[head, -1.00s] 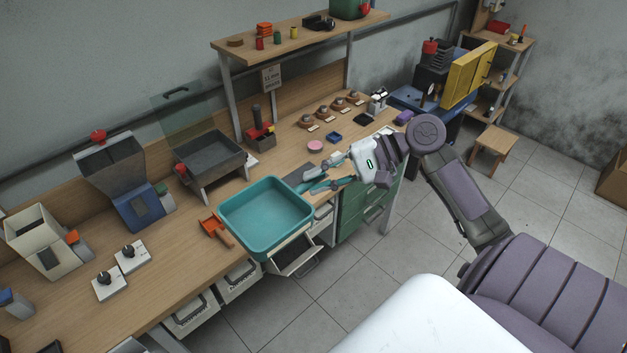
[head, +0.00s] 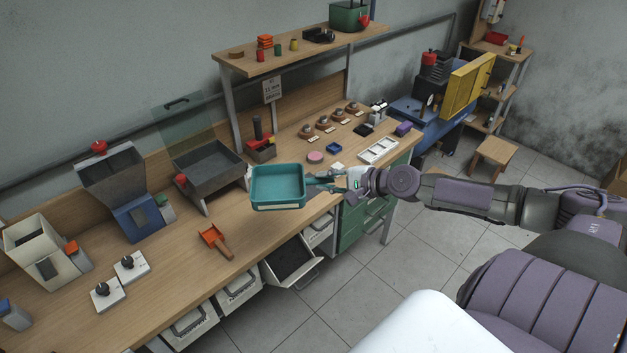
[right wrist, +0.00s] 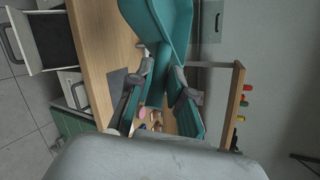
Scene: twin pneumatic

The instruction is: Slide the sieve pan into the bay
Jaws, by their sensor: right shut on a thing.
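The teal sieve pan (head: 279,201) is a shallow open rectangular tray, held over the bench's front part. My right gripper (head: 328,182) is on the pan's right side, shut on its handle. The right wrist view shows the two fingers (right wrist: 158,88) around the teal handle, with the pan (right wrist: 165,22) beyond them. A dark grey open box on legs (head: 207,175), with a red knob and a raised clear panel, stands left of and behind the pan. I cannot tell for sure that it is the bay. My left gripper is not in view.
An orange scoop (head: 213,239) lies on the bench left of the pan. A red and grey device (head: 261,147) stands behind the pan. A hopper machine (head: 120,185) is farther left. An open drawer (head: 290,262) sticks out below. Bare wood lies around the scoop.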

